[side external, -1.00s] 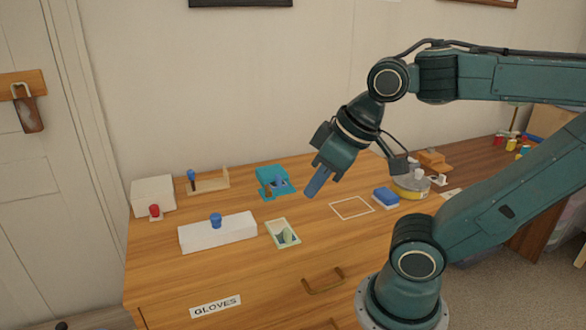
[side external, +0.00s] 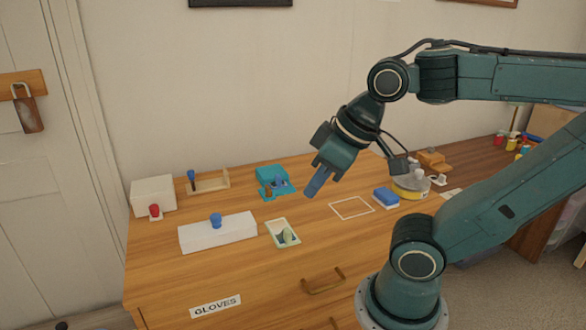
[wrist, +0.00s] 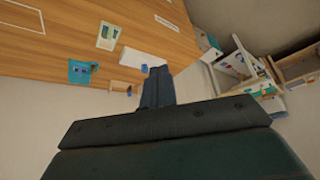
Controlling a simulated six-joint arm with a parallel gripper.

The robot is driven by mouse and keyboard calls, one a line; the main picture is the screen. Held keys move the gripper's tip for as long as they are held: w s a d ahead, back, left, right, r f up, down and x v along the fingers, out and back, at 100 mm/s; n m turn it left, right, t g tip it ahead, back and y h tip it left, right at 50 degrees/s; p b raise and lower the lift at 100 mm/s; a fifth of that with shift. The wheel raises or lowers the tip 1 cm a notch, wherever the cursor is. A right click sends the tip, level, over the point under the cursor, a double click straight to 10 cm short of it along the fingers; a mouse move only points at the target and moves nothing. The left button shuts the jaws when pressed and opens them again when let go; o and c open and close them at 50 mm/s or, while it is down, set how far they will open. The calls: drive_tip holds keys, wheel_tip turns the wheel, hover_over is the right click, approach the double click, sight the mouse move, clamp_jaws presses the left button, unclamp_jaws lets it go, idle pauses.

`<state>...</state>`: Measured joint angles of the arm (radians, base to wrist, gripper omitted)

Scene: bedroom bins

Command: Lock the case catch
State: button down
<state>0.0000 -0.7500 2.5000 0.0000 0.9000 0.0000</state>
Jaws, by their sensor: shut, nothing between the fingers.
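A teal case-like box (side external: 266,172) stands toward the back middle of the wooden top, with blue parts and a small brown piece at its front. It also shows in the wrist view (wrist: 75,73). I cannot tell which part is a catch, or whether it is locked. My gripper (side external: 314,188) is shut and empty, with its blue fingers pointing down and left. It is in the air, to the right of the teal box in the side view and apart from it. In the wrist view my gripper's fingers (wrist: 157,72) look close together, over no object.
A long white block (side external: 215,235) with a blue knob, a white box (side external: 152,192) with a red knob, and a wooden stand (side external: 208,184) are left. A blue block (side external: 386,198) and outlined square (side external: 351,208) are right.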

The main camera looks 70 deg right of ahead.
idle(0.4)
drive_tip(key=c, duration=1.4)
unclamp_jaws()
drive_tip(key=shift+w+r, duration=0.1)
drive_tip(key=shift+w, duration=0.05)
drive_tip(key=o, duration=0.4)
drive_tip(key=shift+w+r, duration=0.15)
drive_tip(key=shift+w, duration=0.1)
drive_tip(key=shift+o, duration=1)
drive_tip(key=shift+n+g, duration=0.3)
drive_tip(key=shift+n, duration=0.3)
drive_tip(key=w, duration=0.1)
drive_tip(key=w+r, duration=0.1)
drive_tip(key=w, duration=0.1)
drive_tip(key=w+d+r, duration=0.1)
drive_tip(key=w, duration=0.1)
drive_tip(key=shift+d, duration=0.1)
drive_tip(key=w+d+n+g+y, duration=0.1)
drive_tip(key=w+d+n, duration=0.3)
drive_tip(key=w+d, duration=1)
drive_tip(key=w+d+f+n+y, duration=0.1)
drive_tip(key=d+f, duration=0.6)
drive_tip(key=d, duration=0.4)
drive_tip(key=w+d+f+n+y, duration=0.1)
drive_tip(key=d+f+n, duration=0.1)
drive_tip(key=d+f, duration=0.5)
drive_tip(key=d, duration=0.5)
drive_tip(key=shift+w+f+n+g, duration=0.3)
drive_tip(key=shift+f+g, duration=0.1)
